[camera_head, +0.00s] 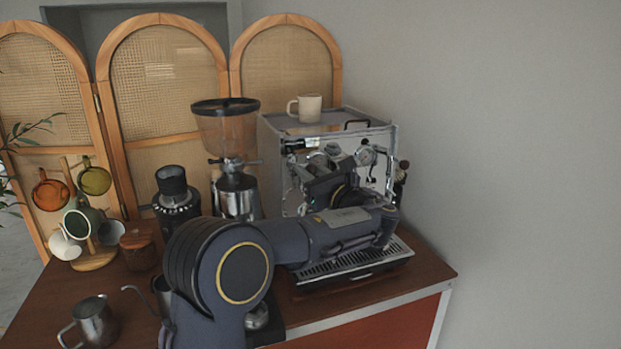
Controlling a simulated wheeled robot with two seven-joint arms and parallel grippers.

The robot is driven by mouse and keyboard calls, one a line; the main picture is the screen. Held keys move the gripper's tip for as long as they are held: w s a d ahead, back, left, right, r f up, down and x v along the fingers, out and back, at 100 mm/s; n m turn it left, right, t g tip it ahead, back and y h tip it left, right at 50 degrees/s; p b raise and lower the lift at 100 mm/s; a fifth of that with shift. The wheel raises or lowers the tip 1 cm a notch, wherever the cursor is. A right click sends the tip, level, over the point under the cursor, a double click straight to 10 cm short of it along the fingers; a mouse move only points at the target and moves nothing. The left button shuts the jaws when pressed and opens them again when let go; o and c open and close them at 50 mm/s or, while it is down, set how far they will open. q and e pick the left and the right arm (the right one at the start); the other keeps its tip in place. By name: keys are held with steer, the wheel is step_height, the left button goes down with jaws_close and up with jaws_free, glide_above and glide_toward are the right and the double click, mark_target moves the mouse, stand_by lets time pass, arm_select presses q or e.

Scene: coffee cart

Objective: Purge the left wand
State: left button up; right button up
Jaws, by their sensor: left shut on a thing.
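The espresso machine (386,150) stands at the back right of the cart, a chrome box with gauges and knobs on its front. My left arm reaches across its front and hides much of it, including the left wand. My left gripper (316,167) is dark and small at the upper left of the machine's front. It is shut at the left knob (298,146), though the fingertips and the exact contact are partly hidden. The drip tray (370,260) lies below my forearm, its slatted right part bare. My right gripper is not in view.
A cream mug (310,107) stands on top of the machine. A grinder (237,190) and a black canister-like device (175,195) stand left of it. A steel pitcher (95,322), a mug tree (95,258) and a lidded jar (138,249) are at the left.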

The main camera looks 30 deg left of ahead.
arm_select(q)
steer(key=f+n+y+b, duration=0.1)
steer(key=y+b, duration=0.1)
steer(key=b, duration=0.2)
steer(key=shift+d+f+t, duration=0.15)
steer(key=shift+f+t, duration=0.25)
steer(key=shift+s+f+n+y+b, duration=0.1)
steer(key=shift+n+y+b, duration=0.4)
steer(key=shift+y+b, duration=0.6)
steer(key=o, duration=0.9)
steer(key=shift+b+v, duration=0.6)
steer(key=shift+v, duration=3.25)
steer(key=shift+f, duration=0.1)
